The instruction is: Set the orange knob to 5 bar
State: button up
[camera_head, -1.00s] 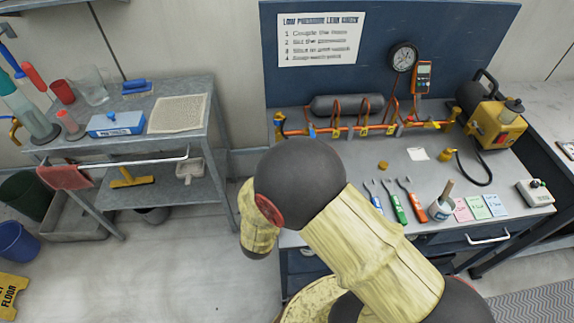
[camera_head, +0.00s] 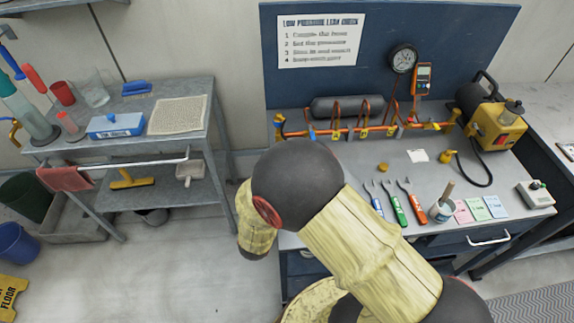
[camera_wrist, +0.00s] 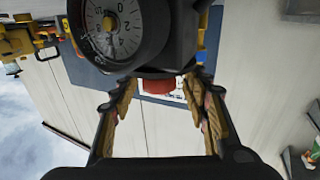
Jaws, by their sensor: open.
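In the wrist view, an orange-red knob (camera_wrist: 158,85) sits on a dark round body, partly hidden by its black housing. In the head view my arm hides the gripper and the knob.
A grey cart (camera_head: 75,152) stands left. Floor between cart and my arm is clear.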

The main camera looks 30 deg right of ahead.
jog(key=v, duration=1.2)
dwell(0.6)
jog(key=w+a+r+n+y, duration=0.2)
jog(key=w+a+r+y, duration=0.4)
jog(key=w+a+y, duration=0.5)
notch_tip(320, 180, up, 6)
jog(key=a+n+y, duration=0.2)
jog(key=n+y, duration=0.1)
jog(key=s+d+r+n+g, duration=0.1)
jog(key=s+d+r+g, duration=0.1)
jog(key=s+d, duration=0.2)
jog(key=s+d+r+n+g, duration=0.2)
jog(key=s+d, duration=0.2)
jog(key=s, duration=0.7)
jog(key=s+d+r+n+g, duration=0.1)
jog(key=s+d+r+g, duration=0.1)
jog(key=s, duration=0.6)
jog(key=shift+s+d+r+g+h, duration=0.3)
jog(key=shift+d+r+h, duration=0.15)
jog(key=shift+d, duration=0.45)
jog(key=shift+w, duration=0.1)
jog(key=shift+c, duration=0.4)
